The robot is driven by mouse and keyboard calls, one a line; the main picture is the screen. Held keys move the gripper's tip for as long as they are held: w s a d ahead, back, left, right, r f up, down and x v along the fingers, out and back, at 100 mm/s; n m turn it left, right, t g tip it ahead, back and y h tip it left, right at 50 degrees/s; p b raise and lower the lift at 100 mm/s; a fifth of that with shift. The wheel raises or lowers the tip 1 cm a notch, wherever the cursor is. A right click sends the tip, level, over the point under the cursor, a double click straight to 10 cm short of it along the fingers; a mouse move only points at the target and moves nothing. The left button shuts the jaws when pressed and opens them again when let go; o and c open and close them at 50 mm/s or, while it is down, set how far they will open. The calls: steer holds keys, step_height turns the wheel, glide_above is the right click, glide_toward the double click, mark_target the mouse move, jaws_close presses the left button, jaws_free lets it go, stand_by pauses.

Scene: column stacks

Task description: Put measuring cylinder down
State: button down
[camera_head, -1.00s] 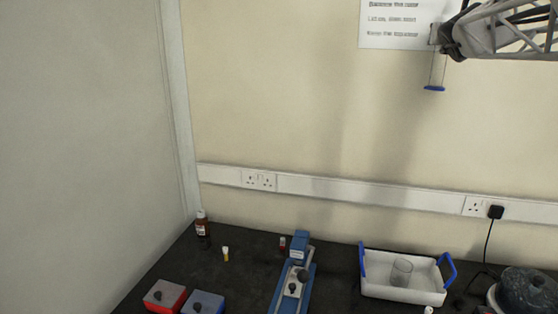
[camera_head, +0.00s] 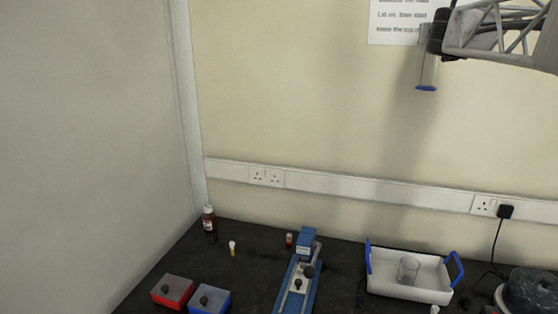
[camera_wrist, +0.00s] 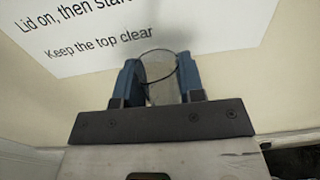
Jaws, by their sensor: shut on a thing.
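The measuring cylinder (camera_head: 428,72) is a clear tube with a blue foot, hanging nearly upright high above the bench at the upper right of the head view. My gripper (camera_wrist: 158,80) is shut on it; in the wrist view the clear cylinder (camera_wrist: 160,65) sits between the two blue fingers, its open round rim showing. The dark bench top (camera_head: 255,275) is far below.
A white tray (camera_head: 385,287) with blue handles holds a glass beaker (camera_head: 408,268). A blue device (camera_head: 300,280), red box (camera_head: 173,291), blue box (camera_head: 210,300), brown bottle (camera_head: 209,220) and small vials stand left. A dark round pot (camera_head: 530,290) is at right.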

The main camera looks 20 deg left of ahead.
steer(key=s+a+f+m+h, duration=0.1)
steer(key=s+a, duration=0.1)
steer(key=a, duration=0.8)
steer(key=s+a+f+m+h, duration=0.1)
steer(key=s+a+h, duration=0.15)
steer(key=a, duration=0.75)
steer(key=s+a+r+m+g+h, duration=0.1)
steer(key=s+a+r, duration=0.1)
steer(key=s+a, duration=0.7)
steer(key=s+a+r+m+h, duration=0.1)
steer(key=s+a+r+h, duration=0.15)
steer(key=s+a, duration=0.6)
step_height(320, 180, down, 58)
steer(key=w+a, duration=0.2)
steer(key=shift+r+y, duration=0.15)
steer(key=shift+y, duration=0.15)
steer(key=shift+w+a, duration=0.15)
steer(key=w+a+f, duration=0.1)
steer(key=w+a, duration=0.7)
steer(key=w, duration=0.5)
steer(key=shift+w+a+f, duration=0.15)
steer(key=shift+w+f, duration=0.05)
steer(key=shift+w, duration=0.05)
steer(key=shift+f, duration=0.1)
steer(key=shift+f, duration=1.8)
